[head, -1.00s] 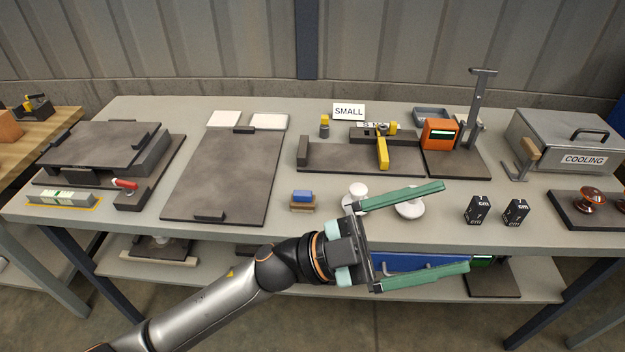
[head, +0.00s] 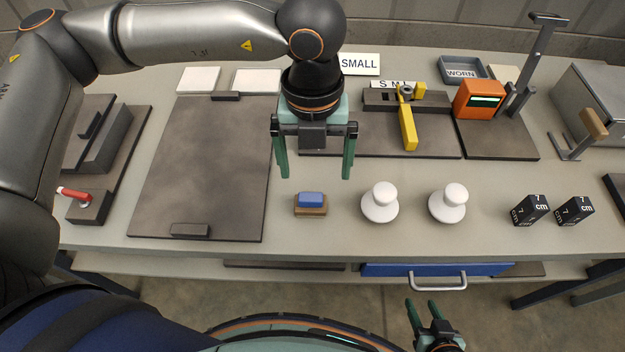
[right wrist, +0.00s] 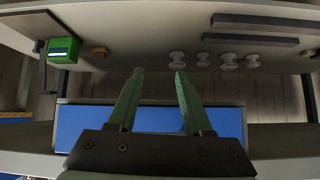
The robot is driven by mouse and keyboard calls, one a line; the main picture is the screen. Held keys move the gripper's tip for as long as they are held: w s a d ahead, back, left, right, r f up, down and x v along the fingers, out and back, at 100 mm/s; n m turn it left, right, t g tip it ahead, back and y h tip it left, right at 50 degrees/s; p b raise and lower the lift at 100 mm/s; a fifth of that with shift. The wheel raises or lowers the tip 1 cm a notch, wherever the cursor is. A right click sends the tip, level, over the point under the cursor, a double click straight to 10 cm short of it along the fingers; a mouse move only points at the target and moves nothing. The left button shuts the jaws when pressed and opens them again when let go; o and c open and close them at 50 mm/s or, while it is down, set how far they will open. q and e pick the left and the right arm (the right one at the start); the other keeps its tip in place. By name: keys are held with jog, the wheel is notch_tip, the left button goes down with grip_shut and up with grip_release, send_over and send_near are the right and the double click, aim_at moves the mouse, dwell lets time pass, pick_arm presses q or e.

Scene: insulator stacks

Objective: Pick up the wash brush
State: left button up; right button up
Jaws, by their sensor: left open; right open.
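The wash brush, which I take to be the small blue block on a brown base (head: 311,204), lies on the grey table in the head view, left of two white insulators. My left gripper (head: 314,170) points down with its two green fingers apart and empty. Its fingertips appear just above and behind the brush in the picture; the exact height gap I cannot tell. My right gripper (head: 422,303) is open and empty, low in front of the table edge. In the right wrist view its fingers (right wrist: 158,72) stand apart in front of a blue drawer (right wrist: 85,125).
White insulators (head: 380,203) (head: 448,204) stand right of the brush, then black blocks (head: 530,210). A dark plate (head: 205,165) lies to the left. A yellow-handled fixture (head: 408,128) and an orange device (head: 479,100) stand behind. Table in front of the brush is clear.

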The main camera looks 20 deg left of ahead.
aim_at(311, 199)
pick_arm(q)
jog(key=f, duration=0.6)
jog(key=shift+w+a+f+p, duration=0.3)
jog(key=shift+a+f+p, duration=0.05)
jog(key=shift+a+p, duration=0.05)
jog(key=shift+s+f+p, duration=0.15)
jog(key=shift+f+p, duration=0.1)
jog(key=shift+f, duration=1.1)
jog(key=shift+s+f+p, duration=0.15)
jog(key=shift+f+p, duration=0.1)
jog(key=shift+f, duration=1.1)
jog(key=c, duration=1.3)
jog(key=shift+r, duration=0.2)
jog(key=shift+r, duration=0.25)
notch_tip(311, 199, up, 2)
jog(key=shift+r, duration=0.15)
jog(key=s+d+r+b, duration=0.1)
jog(key=s+d+r, duration=0.1)
jog(key=s+r, duration=0.1)
jog(key=s+d+r+b, duration=0.1)
jog(key=s+r, duration=0.2)
jog(key=s, duration=0.2)
jog(key=s+d+r, duration=0.2)
jog(key=s+r, duration=0.2)
jog(key=s, duration=0.1)
jog(key=shift+d+b, duration=0.3)
jog(key=shift+b, duration=0.1)
